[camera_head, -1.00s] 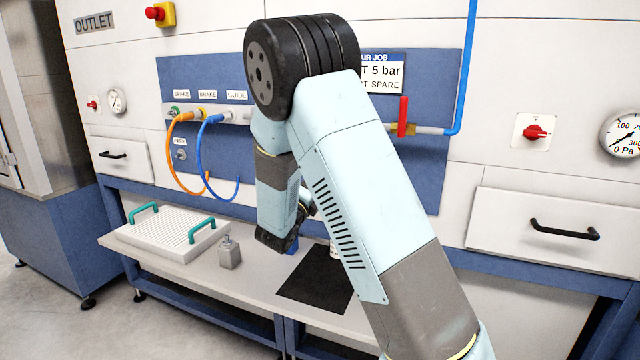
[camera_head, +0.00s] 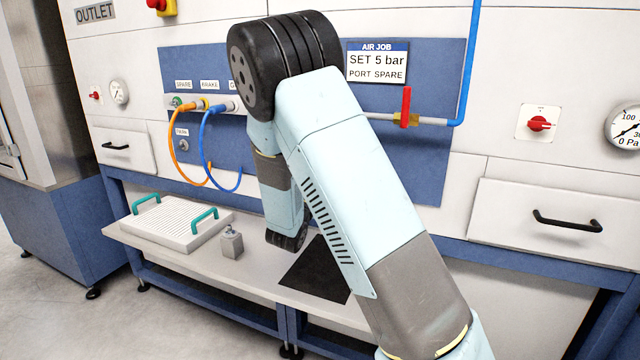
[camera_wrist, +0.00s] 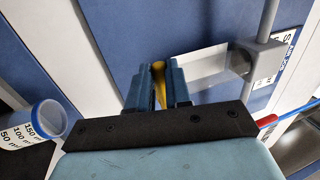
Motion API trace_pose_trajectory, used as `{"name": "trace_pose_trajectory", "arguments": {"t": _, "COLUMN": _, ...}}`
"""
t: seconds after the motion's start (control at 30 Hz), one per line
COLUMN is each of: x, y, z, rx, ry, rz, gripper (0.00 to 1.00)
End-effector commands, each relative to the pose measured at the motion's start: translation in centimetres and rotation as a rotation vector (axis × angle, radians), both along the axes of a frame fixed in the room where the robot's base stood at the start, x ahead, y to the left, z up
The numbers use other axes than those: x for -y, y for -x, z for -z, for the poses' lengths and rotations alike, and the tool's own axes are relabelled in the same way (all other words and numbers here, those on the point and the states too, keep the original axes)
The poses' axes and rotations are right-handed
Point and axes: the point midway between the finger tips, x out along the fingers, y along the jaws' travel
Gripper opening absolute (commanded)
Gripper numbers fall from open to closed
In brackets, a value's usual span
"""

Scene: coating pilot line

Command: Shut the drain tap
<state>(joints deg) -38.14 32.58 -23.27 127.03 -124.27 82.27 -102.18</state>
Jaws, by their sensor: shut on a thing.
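In the wrist view my gripper (camera_wrist: 158,72) is shut on a narrow yellow piece (camera_wrist: 159,88), which looks like the tap's handle. Only a thin strip of it shows between the two blue fingers. A pale bar beside it leads right to a grey block (camera_wrist: 242,60) on an upright grey rod, in front of the blue panel. No drain label is readable here, and I cannot tell how far the tap is turned. In the head view my arm hides the fingers and the tap.
A blue-rimmed measuring cup (camera_wrist: 45,115) is at the wrist view's left. In the head view, a red-handled valve (camera_head: 406,107), orange hose (camera_head: 179,150) and blue hose (camera_head: 204,150) are on the panel.

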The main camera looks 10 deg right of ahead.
Motion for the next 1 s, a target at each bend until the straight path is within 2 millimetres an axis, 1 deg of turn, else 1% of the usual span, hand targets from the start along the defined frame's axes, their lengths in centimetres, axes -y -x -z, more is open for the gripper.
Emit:
{"name": "trace_pose_trajectory", "arguments": {"t": 0.03, "x": -0.3, "y": 0.0, "z": 0.4, "rx": -0.011, "ry": -0.001, "rz": -0.007, "gripper": 0.00}}
{"name": "trace_pose_trajectory", "arguments": {"t": 0.17, "x": -0.3, "y": 0.1, "z": 0.4, "rx": -0.011, "ry": -0.001, "rz": -0.007, "gripper": 0.00}}
{"name": "trace_pose_trajectory", "arguments": {"t": 0.2, "x": -0.3, "y": 0.1, "z": 0.5, "rx": -0.011, "ry": -0.001, "rz": -0.007, "gripper": 0.19}}
{"name": "trace_pose_trajectory", "arguments": {"t": 0.47, "x": -0.2, "y": 0.0, "z": 0.3, "rx": -0.007, "ry": 0.000, "rz": -0.003, "gripper": 0.44}}
{"name": "trace_pose_trajectory", "arguments": {"t": 0.77, "x": -0.2, "y": 0.2, "z": 0.2, "rx": -0.005, "ry": 0.000, "rz": -0.001, "gripper": 0.44}}
{"name": "trace_pose_trajectory", "arguments": {"t": 0.87, "x": -0.7, "y": 0.8, "z": 0.5, "rx": -0.004, "ry": -0.001, "rz": -0.003, "gripper": 0.44}}
{"name": "trace_pose_trajectory", "arguments": {"t": 1.0, "x": -2.0, "y": 2.6, "z": 1.1, "rx": -0.007, "ry": 0.000, "rz": -0.004, "gripper": 0.44}}
